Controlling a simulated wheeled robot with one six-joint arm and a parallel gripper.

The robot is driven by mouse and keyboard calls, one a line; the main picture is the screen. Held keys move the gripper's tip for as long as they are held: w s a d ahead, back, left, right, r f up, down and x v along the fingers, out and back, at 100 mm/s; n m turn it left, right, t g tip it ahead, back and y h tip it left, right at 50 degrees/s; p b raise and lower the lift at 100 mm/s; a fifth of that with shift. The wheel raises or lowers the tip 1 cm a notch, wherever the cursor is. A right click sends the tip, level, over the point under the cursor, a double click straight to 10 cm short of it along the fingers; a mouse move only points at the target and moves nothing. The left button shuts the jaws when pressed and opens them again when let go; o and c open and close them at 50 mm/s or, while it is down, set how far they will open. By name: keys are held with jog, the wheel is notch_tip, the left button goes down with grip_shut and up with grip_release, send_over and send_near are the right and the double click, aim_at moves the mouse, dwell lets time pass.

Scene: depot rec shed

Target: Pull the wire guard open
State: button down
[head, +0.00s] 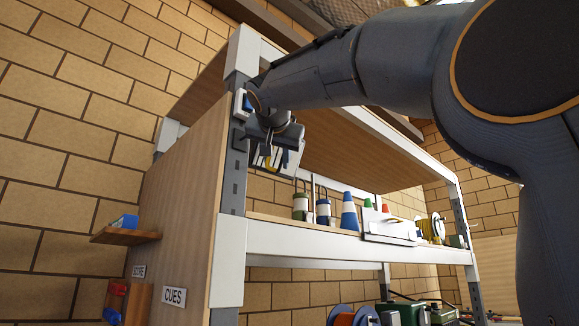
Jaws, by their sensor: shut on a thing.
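My gripper (275,146) is at the front upright of the shelving, high up near the top shelf. Its jaws are shut on a small part of what looks like the wire guard (264,160), a dark-edged, pale panel with dark bars and a bit of yellow. The guard is small in view and partly hidden by the jaws, so how far it stands open cannot be told.
A wooden side panel (185,210) stands left of the upright. A small ledge (125,236) juts out left.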

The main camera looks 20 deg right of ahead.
jog(key=d, duration=0.1)
jog(key=d+f, duration=0.1)
jog(key=w+d, duration=0.1)
jog(key=shift+d+f+m+g, duration=0.2)
jog(key=shift+f+m+g, duration=0.1)
jog(key=shift+m+g, duration=0.1)
jog(key=c, duration=1.8)
grip_release()
jog(key=shift+s, duration=0.1)
jog(key=shift+c, duration=0.2)
jog(key=shift+r, duration=0.15)
